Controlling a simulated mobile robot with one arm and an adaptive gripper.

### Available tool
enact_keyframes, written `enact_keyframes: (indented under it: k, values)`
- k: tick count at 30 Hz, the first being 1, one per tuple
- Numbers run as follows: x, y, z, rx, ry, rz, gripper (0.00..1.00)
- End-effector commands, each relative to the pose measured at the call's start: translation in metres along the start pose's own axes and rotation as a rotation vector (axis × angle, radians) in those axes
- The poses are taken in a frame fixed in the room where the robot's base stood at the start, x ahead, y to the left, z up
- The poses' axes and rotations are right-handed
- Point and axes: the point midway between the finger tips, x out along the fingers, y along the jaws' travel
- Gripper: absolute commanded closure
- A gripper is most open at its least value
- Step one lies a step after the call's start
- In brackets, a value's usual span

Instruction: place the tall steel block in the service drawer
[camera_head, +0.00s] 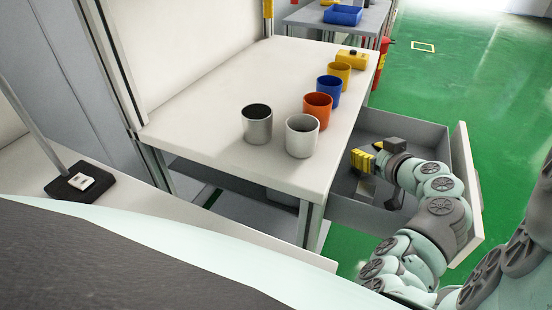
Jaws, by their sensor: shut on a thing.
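The service drawer (427,133) is a grey tray with a pale front panel, pulled out from under the right side of the white worktable. My gripper (364,162) has yellow fingertips and reaches down into the drawer area from the right. It is shut on a grey block, which I take to be the tall steel block (366,188), just below the fingertips. The block looks roughly upright; its lower end is low inside the drawer. I cannot tell whether it touches the drawer floor. My fingers and wrist hide part of it.
On the worktable (215,112) stand a steel cup (257,127), a white cup (302,138), an orange cup (317,113), a blue cup (328,92) and a yellow cup (340,73). A yellow box (352,60) sits behind. A dark piece (395,144) shows near my wrist. Green floor is clear at right.

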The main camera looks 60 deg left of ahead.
Motion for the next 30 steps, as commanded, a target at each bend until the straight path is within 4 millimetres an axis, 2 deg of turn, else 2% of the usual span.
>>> enact_keyframes:
  k: [1, 2, 8, 20, 30]
  values:
    - [0.002, -0.001, 0.001, -0.002, 0.002, -0.002, 1.0]
    - [0.001, -0.001, 0.001, -0.002, 0.001, -0.002, 0.55]
    - [0.001, -0.002, 0.0, -0.002, 0.0, -0.004, 0.34]
    - [-0.002, -0.002, -0.006, -0.001, 0.0, -0.004, 0.33]
    - [-0.044, 0.001, -0.001, 0.0, 0.001, 0.005, 0.33]
